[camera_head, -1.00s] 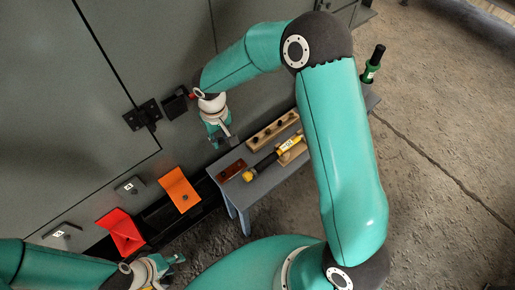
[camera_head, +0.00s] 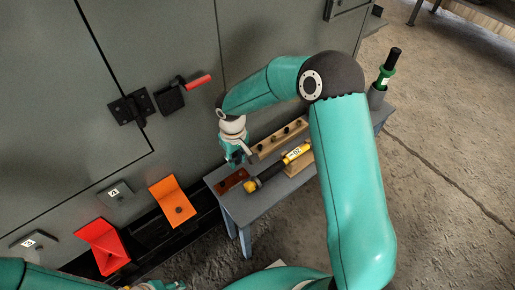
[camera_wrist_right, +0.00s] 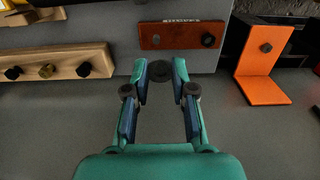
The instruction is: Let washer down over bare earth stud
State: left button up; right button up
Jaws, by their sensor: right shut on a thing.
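My right gripper (camera_head: 236,157) is in front of the grey cabinet, by the left end of the small table. In the right wrist view it (camera_wrist_right: 161,72) is shut on a small dark round piece, which looks like the washer (camera_wrist_right: 160,70). The orange bracket (camera_head: 169,196) carries a dark stud (camera_head: 179,210), also seen in the wrist view (camera_wrist_right: 266,47). I cannot tell which stud is the earth stud. My left gripper (camera_head: 155,286) barely shows at the bottom edge.
The table (camera_head: 253,206) holds a wooden rack (camera_head: 265,148) with several dark pieces and a yellow-and-black tool (camera_head: 272,169). A green bottle-like item (camera_head: 386,72) stands behind. A red bracket (camera_head: 103,247) is at left. A red-handled latch (camera_head: 186,88) projects from the cabinet.

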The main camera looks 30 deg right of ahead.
aim_at(241, 173)
jog(key=shift+s+d+f, duration=0.1)
jog(key=shift+s+d, duration=0.1)
jog(key=shift+s, duration=0.05)
jog(key=shift+f+b, duration=0.2)
jog(key=shift+b, duration=0.2)
jog(key=shift+s+d+f+b, duration=0.1)
jog(key=shift+s+f+b, duration=0.05)
jog(key=shift+f+b, duration=2)
jog(key=shift+f, duration=0.15)
jog(key=shift+f+b, duration=0.3)
jog(key=shift+f, duration=0.15)
jog(key=o, duration=0.8)
jog(key=shift+r, duration=0.1)
